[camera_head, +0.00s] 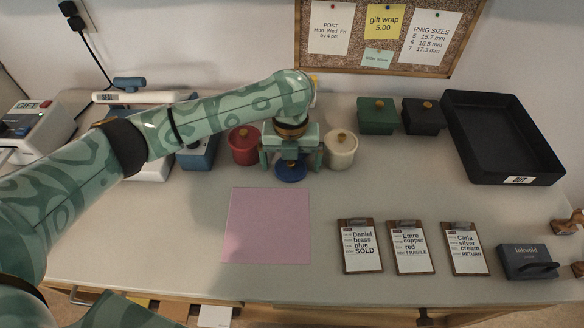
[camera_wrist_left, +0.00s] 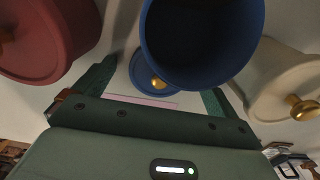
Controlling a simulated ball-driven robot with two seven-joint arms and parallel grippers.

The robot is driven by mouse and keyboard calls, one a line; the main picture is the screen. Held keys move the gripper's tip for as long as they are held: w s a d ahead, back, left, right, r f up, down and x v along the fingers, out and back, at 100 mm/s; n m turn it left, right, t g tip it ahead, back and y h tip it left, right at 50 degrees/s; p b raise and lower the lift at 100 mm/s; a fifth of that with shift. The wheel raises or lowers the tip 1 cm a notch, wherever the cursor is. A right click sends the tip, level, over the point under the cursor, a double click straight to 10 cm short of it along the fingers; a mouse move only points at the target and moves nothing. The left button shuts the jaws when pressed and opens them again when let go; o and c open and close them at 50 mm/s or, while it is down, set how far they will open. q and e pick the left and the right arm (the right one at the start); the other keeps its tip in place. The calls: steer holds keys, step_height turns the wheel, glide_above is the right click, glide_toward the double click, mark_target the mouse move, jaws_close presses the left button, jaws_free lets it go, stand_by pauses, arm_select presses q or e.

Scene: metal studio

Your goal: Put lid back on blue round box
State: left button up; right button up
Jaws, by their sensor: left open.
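The blue round box (camera_wrist_left: 205,40) stands open in the left wrist view, its dark inside showing. In the head view my left gripper hides it. The blue lid (camera_head: 291,170) lies on the table in front of it, and in the left wrist view the lid (camera_wrist_left: 141,72) shows a brass knob, partly covered by the box. My left gripper (camera_head: 292,163) points down over the lid, open and empty, with a finger (camera_wrist_left: 98,78) on the left and another on the right. I cannot tell how high the fingertips are. My right gripper is out of view.
A red box (camera_head: 243,150) stands close left and a cream box (camera_head: 340,152) close right. Green (camera_head: 377,118) and black (camera_head: 423,118) boxes and a black tray (camera_head: 515,179) are at the back right. A pink mat (camera_head: 267,225) and several clipboards (camera_head: 410,247) lie in front.

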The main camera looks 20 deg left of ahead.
arm_select(q)
steer(key=shift+r, duration=0.15)
steer(key=c, duration=1.1)
steer(key=shift+o, duration=0.2)
